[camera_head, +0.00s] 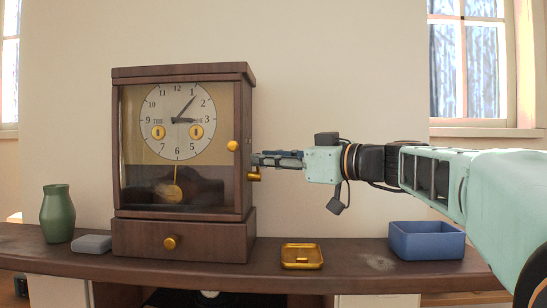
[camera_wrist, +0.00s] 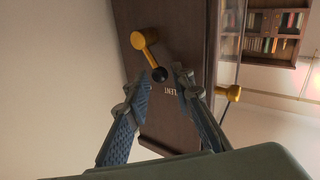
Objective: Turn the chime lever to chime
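The chime lever shows in the wrist view on the clock's side panel, with a brass hub (camera_wrist: 141,38), a thin brass arm and a black knob (camera_wrist: 159,74). The knob lies beside lettering, partly hidden, that reads "LENT". In the head view a brass part of it (camera_head: 254,176) sticks out from the right side of the wooden clock (camera_head: 246,205). My gripper (camera_head: 258,160) is at that side. In the wrist view my gripper (camera_wrist: 158,82) is open, with the black knob between its two fingertips in the picture. I see no clear contact with either finger.
The clock's brass door knob (camera_head: 232,146) is close to my gripper. A brass tray (camera_head: 302,256) and a blue box (camera_head: 427,240) stand on the shelf (camera_head: 345,270) at right. A green vase (camera_head: 58,214) and grey box (camera_head: 92,244) stand left.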

